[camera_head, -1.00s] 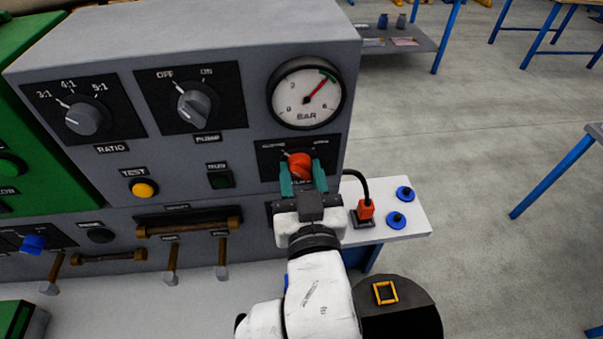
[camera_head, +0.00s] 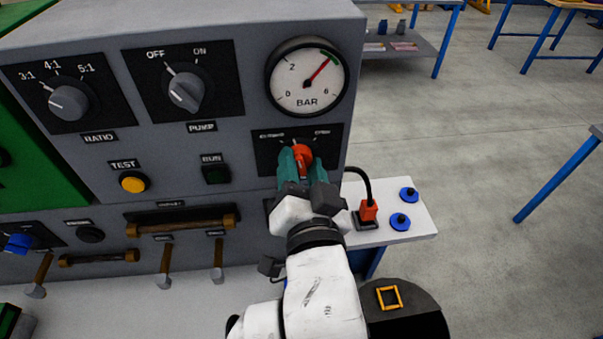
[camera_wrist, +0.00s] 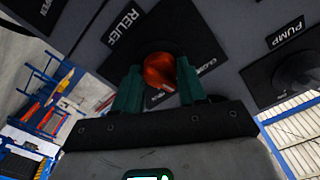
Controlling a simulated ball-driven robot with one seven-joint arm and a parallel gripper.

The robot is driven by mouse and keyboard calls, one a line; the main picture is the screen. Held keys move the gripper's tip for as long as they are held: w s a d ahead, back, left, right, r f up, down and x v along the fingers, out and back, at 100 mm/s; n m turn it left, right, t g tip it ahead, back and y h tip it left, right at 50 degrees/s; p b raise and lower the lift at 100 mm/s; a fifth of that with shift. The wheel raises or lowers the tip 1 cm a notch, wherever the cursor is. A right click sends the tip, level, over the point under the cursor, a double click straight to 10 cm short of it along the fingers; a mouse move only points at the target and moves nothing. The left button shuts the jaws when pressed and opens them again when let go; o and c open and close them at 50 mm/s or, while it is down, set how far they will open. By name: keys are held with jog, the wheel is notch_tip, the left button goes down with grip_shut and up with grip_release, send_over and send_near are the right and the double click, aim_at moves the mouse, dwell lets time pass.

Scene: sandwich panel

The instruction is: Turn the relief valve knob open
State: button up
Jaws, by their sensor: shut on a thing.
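The relief valve knob (camera_head: 303,153) is orange-red and sits on a black plate (camera_head: 268,148) below the gauge, between a closed mark at left and an open mark at right. My gripper (camera_head: 296,162) is shut on the knob with its teal fingers, tilted in the head view. In the wrist view the knob (camera_wrist: 160,70) shows between the two fingers (camera_wrist: 160,88), beside the RELIEF label (camera_wrist: 122,27). The fingers hide part of the knob and its plate, so its exact pointer angle is hard to tell.
The pressure gauge (camera_head: 307,77) is just above, its needle up and right near the green band. A red plug-like part (camera_head: 368,210) with a black cable stands at right on the white bench.

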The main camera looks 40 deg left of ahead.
jog(key=m+b, duration=0.2)
jog(key=m, duration=0.3)
jog(key=shift+f+m, duration=0.15)
jog(key=shift+m, duration=0.15)
jog(key=m+b, duration=0.2)
jog(key=m, duration=0.3)
jog(key=shift+m, duration=0.7)
jog(key=o, duration=1)
jog(key=shift+o, duration=0.2)
jog(key=b+v, duration=0.1)
jog(key=v, duration=1)
